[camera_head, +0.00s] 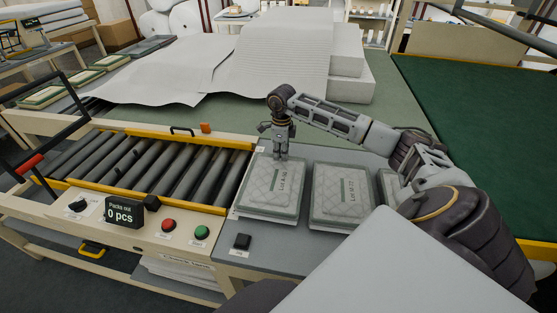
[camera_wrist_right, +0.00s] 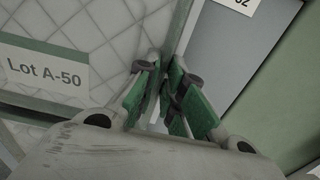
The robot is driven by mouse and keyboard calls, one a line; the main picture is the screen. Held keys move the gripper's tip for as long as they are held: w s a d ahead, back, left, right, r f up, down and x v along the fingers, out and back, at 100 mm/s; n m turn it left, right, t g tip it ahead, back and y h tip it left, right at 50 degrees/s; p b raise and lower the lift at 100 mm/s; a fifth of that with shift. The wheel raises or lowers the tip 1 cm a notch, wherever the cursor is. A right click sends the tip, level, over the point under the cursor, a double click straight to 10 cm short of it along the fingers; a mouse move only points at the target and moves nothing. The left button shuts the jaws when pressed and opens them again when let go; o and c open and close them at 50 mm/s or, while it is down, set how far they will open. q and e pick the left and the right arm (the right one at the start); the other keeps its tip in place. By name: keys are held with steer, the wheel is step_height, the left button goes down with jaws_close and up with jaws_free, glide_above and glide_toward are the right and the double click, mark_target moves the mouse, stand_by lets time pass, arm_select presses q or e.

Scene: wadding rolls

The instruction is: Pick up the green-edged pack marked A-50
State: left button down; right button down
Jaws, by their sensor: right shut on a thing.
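The pack marked Lot A-50 (camera_head: 268,190) is a pale quilted block with green edging. It lies at the left of the row of packs on the grey table, just right of the rollers. Its label (camera_wrist_right: 42,68) reads clearly in the right wrist view. My right gripper (camera_head: 281,153) points down at the far edge of this pack. In the right wrist view its green-padded fingers (camera_wrist_right: 168,82) are closed at the pack's edge, beside the label. The exact contact is partly hidden by the fingers. My left gripper is out of view.
A second pack (camera_head: 342,195) lies just to the right, a narrow gap away. A third pack (camera_head: 388,187) is mostly hidden by my right arm. A roller conveyor (camera_head: 150,165) with yellow rails is at left; its counter (camera_head: 122,214) reads 0 pcs. White wadding sheets (camera_head: 180,70) lie behind.

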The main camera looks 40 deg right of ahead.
step_height(320, 180, up, 10)
steer(key=b, duration=0.1)
stand_by(0.6)
steer(key=shift+f, duration=0.1)
stand_by(0.5)
